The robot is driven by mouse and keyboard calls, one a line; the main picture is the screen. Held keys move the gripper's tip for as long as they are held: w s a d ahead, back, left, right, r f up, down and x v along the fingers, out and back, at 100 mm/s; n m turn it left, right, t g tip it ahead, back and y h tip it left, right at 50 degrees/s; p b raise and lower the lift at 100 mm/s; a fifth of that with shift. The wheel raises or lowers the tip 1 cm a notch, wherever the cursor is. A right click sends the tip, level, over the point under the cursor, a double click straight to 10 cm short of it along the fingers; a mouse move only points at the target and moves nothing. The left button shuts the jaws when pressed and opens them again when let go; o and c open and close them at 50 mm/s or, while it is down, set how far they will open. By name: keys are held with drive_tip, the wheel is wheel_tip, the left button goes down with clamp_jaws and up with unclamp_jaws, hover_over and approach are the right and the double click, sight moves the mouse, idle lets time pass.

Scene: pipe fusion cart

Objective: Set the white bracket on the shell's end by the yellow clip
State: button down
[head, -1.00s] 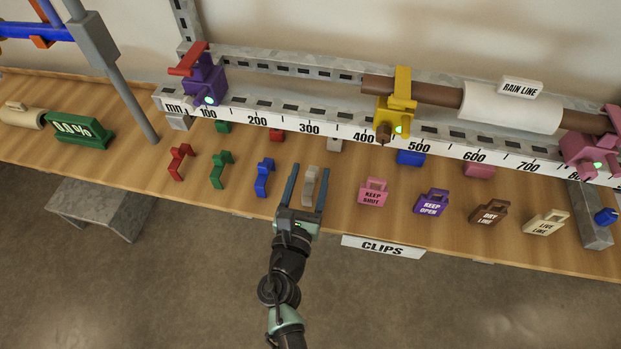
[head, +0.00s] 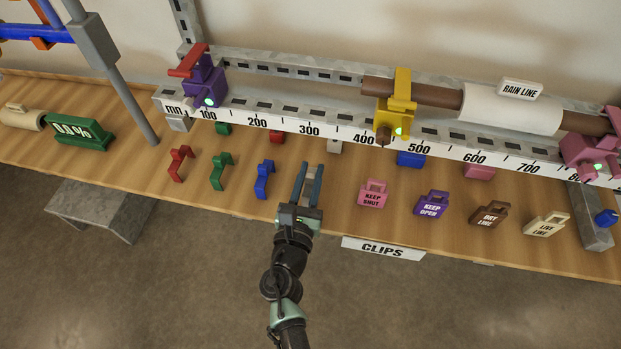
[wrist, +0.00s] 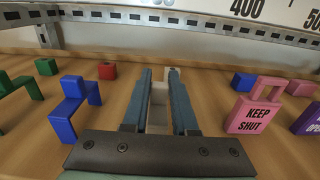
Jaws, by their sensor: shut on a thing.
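My gripper (head: 308,186) is shut on the white bracket, low over the wooden shelf in the row of brackets. In the head view the bracket is mostly hidden between the fingers; in the wrist view the white bracket (wrist: 158,113) shows between the blue-grey fingers (wrist: 160,95). The shell is the white sleeve (head: 508,108) around the brown pipe on the rail, up and to the right, below the RAIN LINE sign. The yellow clip (head: 399,103) holds the brown pipe left of the shell, near the 400 to 450 marks.
Red (head: 179,164), green (head: 221,171) and blue (head: 264,179) brackets stand left of my gripper. A pink KEEP SHUT tag (head: 372,193) and further tags stand to the right. The numbered rail (head: 330,134) runs behind. A purple clip (head: 206,82) and a pink clip (head: 590,155) sit on it.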

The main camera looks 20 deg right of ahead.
sight(310, 177)
drive_tip(key=shift+r+p, duration=0.3)
drive_tip(key=shift+r, duration=0.25)
wheel_tip(310, 177, up, 3)
drive_tip(key=shift+s+a+f+p, duration=0.15)
drive_tip(key=shift+p, duration=0.6)
drive_tip(key=v, duration=1.7)
drive_tip(key=shift+s+a+b, duration=0.2)
drive_tip(key=shift+s+b, duration=0.1)
drive_tip(key=shift+f, duration=0.1)
